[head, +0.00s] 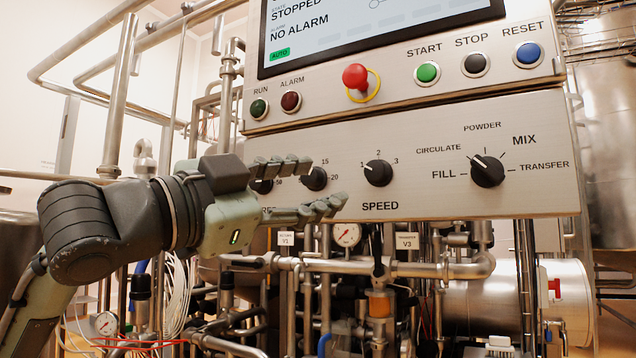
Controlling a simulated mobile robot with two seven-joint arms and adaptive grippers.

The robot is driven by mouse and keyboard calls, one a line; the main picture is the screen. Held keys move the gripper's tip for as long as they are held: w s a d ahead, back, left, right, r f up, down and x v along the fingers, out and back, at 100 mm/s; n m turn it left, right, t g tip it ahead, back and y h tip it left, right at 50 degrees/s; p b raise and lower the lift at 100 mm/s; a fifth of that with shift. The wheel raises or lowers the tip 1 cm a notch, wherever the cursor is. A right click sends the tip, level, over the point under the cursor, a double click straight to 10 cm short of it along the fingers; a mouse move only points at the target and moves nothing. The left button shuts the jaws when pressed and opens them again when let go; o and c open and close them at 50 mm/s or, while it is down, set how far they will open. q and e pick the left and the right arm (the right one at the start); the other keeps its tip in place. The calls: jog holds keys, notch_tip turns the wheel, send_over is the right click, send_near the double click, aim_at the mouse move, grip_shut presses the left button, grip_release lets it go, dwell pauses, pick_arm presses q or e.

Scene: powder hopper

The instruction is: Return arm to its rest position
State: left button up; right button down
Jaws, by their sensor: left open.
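My left arm comes in from the left, and its gripper (318,184) is open with nothing between the fingers. It is in front of the lower left part of the control panel (450,130). The upper finger overlaps the left knobs, and the hand hides part of their labels. Whether the fingers touch the panel I cannot tell. My right gripper is not in view.
The panel carries a speed knob (378,173), a mode knob (487,171), a red emergency button (355,77), a green start button (428,72) and a screen (370,25). Pipes and gauges (347,234) crowd below. A steel tank (608,130) stands right.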

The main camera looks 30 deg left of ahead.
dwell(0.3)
pick_arm(q)
jog(key=w+a+f+n+g+y+p, duration=0.1)
jog(key=w+f+n, duration=0.1)
jog(key=w+f, duration=0.5)
jog(key=w+a+f+n+g+y, duration=0.25)
jog(key=w+f, duration=0.25)
jog(key=f, duration=0.4)
notch_tip(320, 180, down, 25)
jog(key=w+a+n+g+y+p, duration=0.1)
jog(key=w+a+n+g+y, duration=0.1)
jog(key=n+g, duration=0.2)
jog(key=s+f+n+g+y, duration=0.15)
jog(key=s+f, duration=0.35)
jog(key=f, duration=0.7)
jog(key=s+f+g, duration=0.3)
jog(key=s+f, duration=0.3)
jog(key=f, duration=0.5)
jog(key=s+f+n+g+y+p, duration=0.1)
jog(key=s+f+g, duration=0.3)
jog(key=s+f, duration=1)
jog(key=s, duration=0.3)
jog(key=shift+s+f+g, duration=0.3)
jog(key=shift+f, duration=0.05)
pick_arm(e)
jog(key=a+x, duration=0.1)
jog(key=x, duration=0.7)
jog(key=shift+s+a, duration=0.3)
